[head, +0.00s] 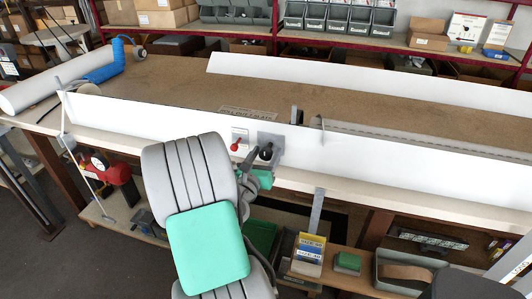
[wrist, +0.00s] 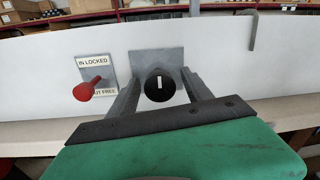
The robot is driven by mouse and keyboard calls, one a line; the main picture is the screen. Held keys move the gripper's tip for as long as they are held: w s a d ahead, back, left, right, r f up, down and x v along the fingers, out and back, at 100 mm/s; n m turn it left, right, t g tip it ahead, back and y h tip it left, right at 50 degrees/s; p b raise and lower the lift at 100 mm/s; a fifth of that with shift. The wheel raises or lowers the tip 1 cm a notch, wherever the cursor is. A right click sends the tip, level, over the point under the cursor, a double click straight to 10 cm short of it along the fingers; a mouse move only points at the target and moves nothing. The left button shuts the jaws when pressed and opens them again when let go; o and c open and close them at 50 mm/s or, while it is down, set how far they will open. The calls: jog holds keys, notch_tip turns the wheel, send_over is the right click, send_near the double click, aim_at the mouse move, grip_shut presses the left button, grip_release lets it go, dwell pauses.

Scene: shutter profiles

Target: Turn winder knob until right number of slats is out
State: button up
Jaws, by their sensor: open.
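The black winder knob (wrist: 160,86) with a white upright mark sits on a grey plate (wrist: 143,62) on the white board. My gripper (wrist: 159,78) is open, with one finger to each side of the knob; I cannot tell whether either touches it. In the head view my gripper (head: 261,162) is at the knob (head: 266,153), partly hiding it. A red lever (wrist: 87,90) stands left of the knob, between labels "IN LOCKED" above and "...UT FREE" below. It also shows in the head view (head: 235,146). I cannot make out separate slats.
The long white board (head: 420,168) runs along the bench front, with the brown bench top (head: 180,85) behind it. A bent grey rod (wrist: 254,32) hangs at the board's right. A white roll (head: 45,92) lies at the left end. Boxes stand below the bench.

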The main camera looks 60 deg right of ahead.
jog(key=shift+c, duration=0.2)
grip_shut()
dwell(0.5)
